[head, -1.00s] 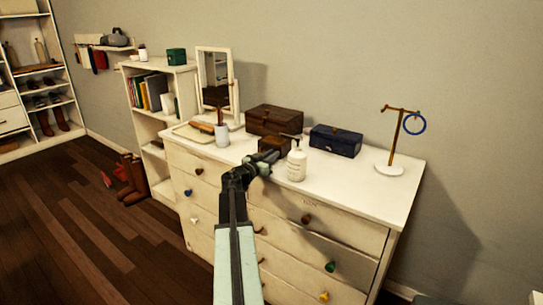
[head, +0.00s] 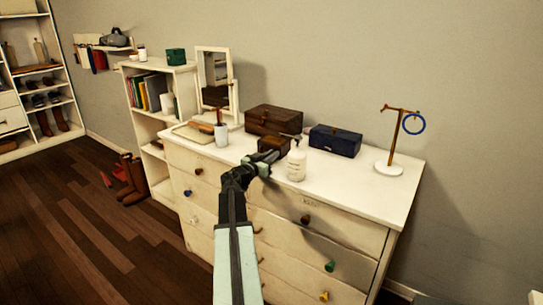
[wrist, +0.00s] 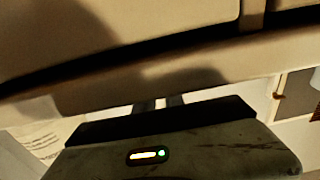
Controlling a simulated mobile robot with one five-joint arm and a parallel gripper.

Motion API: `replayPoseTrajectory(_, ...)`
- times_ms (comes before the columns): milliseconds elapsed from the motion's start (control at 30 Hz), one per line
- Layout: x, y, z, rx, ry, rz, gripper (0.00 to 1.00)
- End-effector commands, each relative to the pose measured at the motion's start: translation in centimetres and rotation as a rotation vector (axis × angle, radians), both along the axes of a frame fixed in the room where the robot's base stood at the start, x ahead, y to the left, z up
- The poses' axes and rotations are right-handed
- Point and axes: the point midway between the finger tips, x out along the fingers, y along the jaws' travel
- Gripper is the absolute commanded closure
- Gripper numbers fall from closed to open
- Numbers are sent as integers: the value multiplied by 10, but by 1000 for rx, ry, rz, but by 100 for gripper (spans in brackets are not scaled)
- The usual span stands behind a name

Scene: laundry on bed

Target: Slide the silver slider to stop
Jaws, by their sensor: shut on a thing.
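I cannot make out a silver slider in either view. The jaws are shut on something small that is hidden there.
The white dresser (head: 345,198) has a larger brown box (head: 273,119), a blue box (head: 335,140), a cup (head: 221,134), a mirror (head: 215,66) and a stand with a blue ring (head: 388,169) on top. The right front of the top is clear.

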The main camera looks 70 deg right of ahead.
Motion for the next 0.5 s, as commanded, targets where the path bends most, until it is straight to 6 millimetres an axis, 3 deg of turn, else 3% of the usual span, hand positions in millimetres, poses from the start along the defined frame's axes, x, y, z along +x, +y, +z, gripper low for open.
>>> replayPoseTrajectory(367,1,0,0,0,0,1,100)
replayPoseTrajectory(500,12,-3,0,0,0,3,100)
